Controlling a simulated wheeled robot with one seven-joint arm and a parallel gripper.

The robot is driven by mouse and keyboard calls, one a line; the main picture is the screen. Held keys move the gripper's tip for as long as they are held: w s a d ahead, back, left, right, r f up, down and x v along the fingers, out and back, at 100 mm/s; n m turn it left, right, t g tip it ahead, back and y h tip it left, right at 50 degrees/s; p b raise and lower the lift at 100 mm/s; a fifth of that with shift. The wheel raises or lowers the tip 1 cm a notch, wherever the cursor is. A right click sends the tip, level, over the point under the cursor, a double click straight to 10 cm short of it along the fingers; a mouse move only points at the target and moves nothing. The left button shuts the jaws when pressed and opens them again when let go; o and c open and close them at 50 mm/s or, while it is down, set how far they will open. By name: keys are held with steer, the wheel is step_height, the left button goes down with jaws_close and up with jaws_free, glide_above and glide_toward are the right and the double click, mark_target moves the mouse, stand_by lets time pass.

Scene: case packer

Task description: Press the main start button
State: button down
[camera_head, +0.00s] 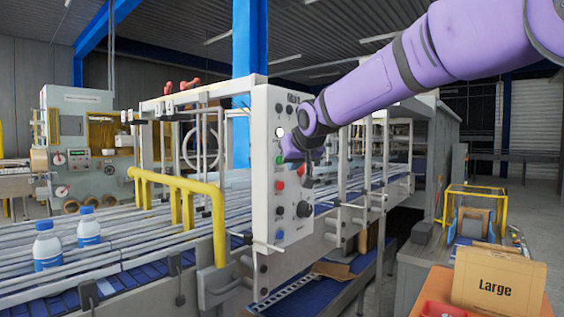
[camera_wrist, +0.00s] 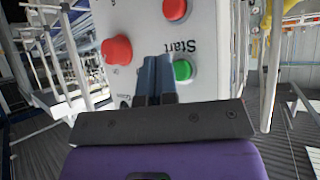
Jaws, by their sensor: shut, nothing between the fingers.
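The green button (camera_wrist: 182,70) under the upside-down word "Start" is on the white control panel (camera_wrist: 140,22) in the wrist view. In the head view the green button (camera_head: 279,160) shows on the panel (camera_head: 262,205) just left of my gripper (camera_head: 293,156). My gripper's fingers (camera_wrist: 156,66) are shut and empty, and point at the panel. In the wrist view the fingertips lie left of the green button, between it and a large red button (camera_wrist: 116,50). I cannot tell whether they touch the panel.
Another red button (camera_wrist: 174,9) is close to the green one. A black knob (camera_head: 304,209) and a blue button (camera_head: 279,235) are lower on the panel. A yellow rail (camera_head: 190,182) and a conveyor with bottles (camera_head: 88,228) are at left. A "Large" box (camera_head: 498,282) is at lower right.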

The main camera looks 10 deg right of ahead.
steer(key=shift+w+a, duration=0.1)
steer(key=shift+w, duration=0.05)
stand_by(0.4)
steer(key=shift+w+a, duration=0.15)
steer(key=shift+w, duration=0.05)
